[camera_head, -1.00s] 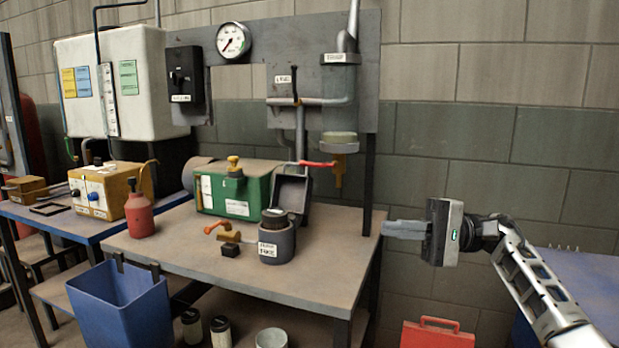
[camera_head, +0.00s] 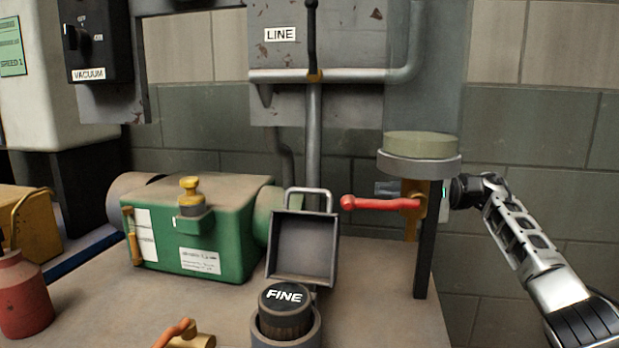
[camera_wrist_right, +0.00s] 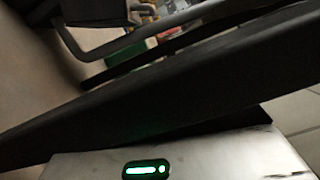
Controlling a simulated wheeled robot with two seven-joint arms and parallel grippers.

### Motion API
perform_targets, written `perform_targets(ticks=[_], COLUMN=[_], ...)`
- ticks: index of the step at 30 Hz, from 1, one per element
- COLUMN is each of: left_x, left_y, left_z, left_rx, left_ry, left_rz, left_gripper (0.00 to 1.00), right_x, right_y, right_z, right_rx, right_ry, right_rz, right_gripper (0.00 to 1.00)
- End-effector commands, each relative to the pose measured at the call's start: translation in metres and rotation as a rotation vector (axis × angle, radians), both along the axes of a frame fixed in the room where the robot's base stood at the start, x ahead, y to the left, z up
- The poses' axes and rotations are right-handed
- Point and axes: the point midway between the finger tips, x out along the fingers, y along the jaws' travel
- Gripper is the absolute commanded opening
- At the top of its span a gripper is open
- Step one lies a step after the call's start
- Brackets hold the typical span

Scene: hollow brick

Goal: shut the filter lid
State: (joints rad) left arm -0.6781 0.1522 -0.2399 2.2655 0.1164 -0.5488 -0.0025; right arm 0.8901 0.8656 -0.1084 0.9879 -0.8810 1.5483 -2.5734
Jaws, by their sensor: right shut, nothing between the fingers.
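The filter lid (camera_head: 302,246) is a grey square cover with a loop handle on its top edge. It stands tipped up and open behind the round filter housing (camera_head: 263,334). A dark cartridge (camera_head: 285,310) marked FINE sits in the open housing, whose lower part is cut off by the frame. My right gripper (camera_head: 385,188) is shut and empty, to the right of the lid and apart from it. The valve and a dark post hide most of its body. Its own casing (camera_wrist_right: 170,158) shows in the right wrist view. My left gripper is out of view.
A red valve lever (camera_head: 380,204) and a dark upright post (camera_head: 428,240) stand between lid and right arm. A green pump (camera_head: 215,235) is left of the lid. An orange-handled valve (camera_head: 180,334) lies at the front.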

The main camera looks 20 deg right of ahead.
Motion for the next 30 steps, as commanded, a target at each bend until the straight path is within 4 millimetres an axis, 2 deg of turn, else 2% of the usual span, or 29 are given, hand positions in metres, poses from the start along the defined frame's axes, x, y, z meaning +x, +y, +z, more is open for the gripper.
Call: perform_targets(ticks=[5,17,24,30], left_x=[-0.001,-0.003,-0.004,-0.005], left_y=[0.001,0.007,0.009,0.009], left_z=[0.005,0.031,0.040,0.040], left_rx=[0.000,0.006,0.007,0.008], left_ry=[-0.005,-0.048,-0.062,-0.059], left_rz=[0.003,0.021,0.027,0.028], left_gripper=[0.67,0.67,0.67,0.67], right_x=[0.006,0.039,0.017,0.009], right_y=[0.014,0.092,0.108,0.115], right_z=[0.001,0.007,0.009,0.012], right_rx=[0.000,0.002,-0.002,-0.001], right_ry=[0.000,0.000,0.001,0.000], right_rz=[0.003,0.005,0.000,0.000], right_gripper=[0.00,0.00,0.00,0.00])
